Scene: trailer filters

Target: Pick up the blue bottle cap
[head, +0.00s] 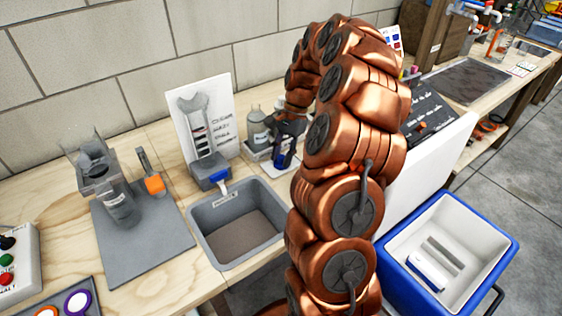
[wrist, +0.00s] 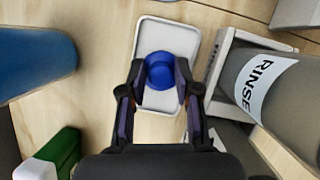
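The blue bottle cap (wrist: 162,68) is round and stands on a small white tray (wrist: 165,30). In the wrist view it is between the fingertips of my gripper (wrist: 163,82), one finger on each side. The fingers lie very near its sides, and I cannot tell whether they touch or press on it. In the head view my gripper (head: 287,127) points down over the tray, to the right of the sink, and a blue part of the cap (head: 280,160) shows beneath it. The gripper and arm hide the rest.
A grey container labelled RINSE (wrist: 285,95) stands close on the right in the wrist view. A blue object (wrist: 35,62) and a green one (wrist: 60,150) are on the left. The sink (head: 237,225) and blue-white cooler (head: 440,255) flank my arm.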

